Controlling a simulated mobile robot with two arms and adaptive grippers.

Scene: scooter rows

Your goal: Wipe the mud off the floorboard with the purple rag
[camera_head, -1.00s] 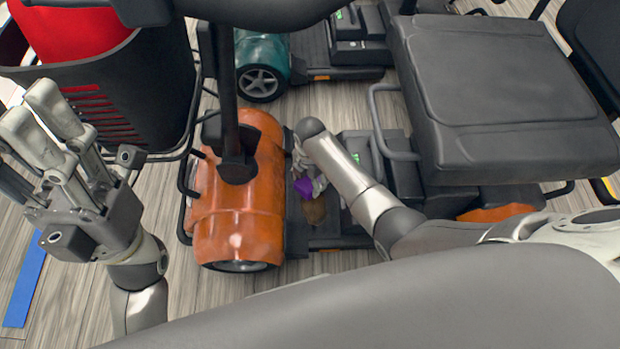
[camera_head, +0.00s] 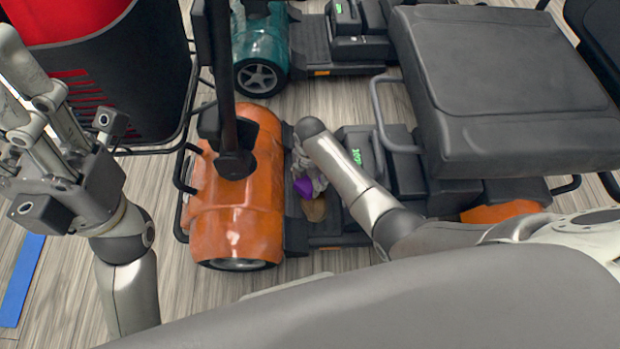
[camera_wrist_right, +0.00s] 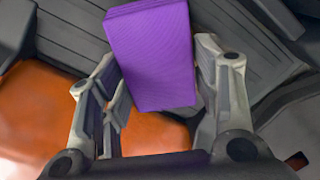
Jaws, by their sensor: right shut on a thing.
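The purple rag (camera_head: 303,187) is in my right gripper (camera_head: 308,172), low over the black floorboard (camera_head: 330,232) of the orange scooter (camera_head: 238,210). The right wrist view shows the rag (camera_wrist_right: 152,55) as a folded purple block between the two fingers (camera_wrist_right: 160,105). A brown mud patch (camera_head: 315,210) lies on the floorboard just in front of the rag. Whether the rag touches the board is hard to tell. My forearm hides part of the board. My left gripper (camera_head: 12,80) is raised at the left, empty, its finger gap unclear.
The scooter's steering column (camera_head: 225,80) rises left of the floorboard. A black seat (camera_head: 510,85) overhangs at the right. A teal scooter (camera_head: 259,45) stands behind. Bare wooden floor shows at lower left.

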